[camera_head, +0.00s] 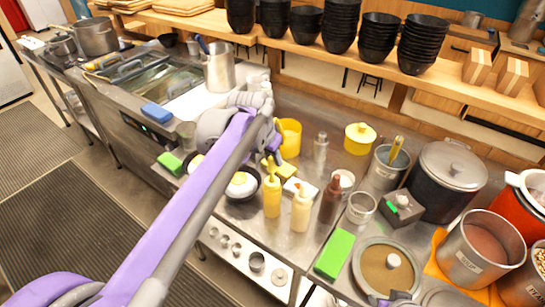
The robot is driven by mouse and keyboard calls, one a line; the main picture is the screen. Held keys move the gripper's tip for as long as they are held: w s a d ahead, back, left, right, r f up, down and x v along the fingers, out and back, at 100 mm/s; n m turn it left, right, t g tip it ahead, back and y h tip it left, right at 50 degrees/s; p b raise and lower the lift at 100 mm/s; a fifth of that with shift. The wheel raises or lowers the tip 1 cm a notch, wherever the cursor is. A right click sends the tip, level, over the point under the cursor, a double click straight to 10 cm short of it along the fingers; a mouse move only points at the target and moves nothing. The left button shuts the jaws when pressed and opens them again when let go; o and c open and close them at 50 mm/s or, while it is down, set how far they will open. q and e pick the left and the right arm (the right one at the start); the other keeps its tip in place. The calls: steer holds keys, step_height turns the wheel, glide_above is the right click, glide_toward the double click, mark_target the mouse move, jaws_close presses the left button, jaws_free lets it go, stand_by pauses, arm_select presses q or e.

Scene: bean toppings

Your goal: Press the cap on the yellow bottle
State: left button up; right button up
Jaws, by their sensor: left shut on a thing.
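The yellow bottle (272,199) stands upright on the steel counter, with its narrow yellow cap (269,170) pointing up. My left gripper (273,152) is directly above it, shut around the top of the cap; its fingers and the arm hide the exact contact. A cream bottle (301,210) and a brown bottle (330,200) stand just to the right. A small purple and dark part of my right gripper (393,299) shows at the bottom edge; its jaws cannot be made out.
A yellow container (290,139) stands behind my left gripper. A dark bowl (243,186) is left of the bottle. A green block (335,253) lies near the front edge. Pots, including a large lidded one (448,178), crowd the right. Black bowls (340,25) line the back shelf.

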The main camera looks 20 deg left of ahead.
mark_target(273, 168)
arm_select(q)
steer(key=shift+f, duration=0.2)
arm_select(e)
steer(key=shift+f, duration=0.15)
arm_select(q)
steer(key=shift+f+b, duration=0.65)
steer(key=shift+f, duration=0.65)
arm_select(e)
steer(key=shift+s+f, duration=0.45)
steer(key=shift+f, duration=0.35)
arm_select(q)
steer(key=shift+f, duration=0.15)
arm_select(e)
steer(key=shift+f, duration=0.1)
arm_select(q)
steer(key=shift+f, duration=0.35)
arm_select(e)
steer(key=shift+s+f, duration=0.1)
steer(key=shift+f, duration=0.1)
arm_select(q)
steer(key=shift+f, duration=0.2)
steer(key=o, duration=1.4)
steer(key=shift+r, duration=0.15)
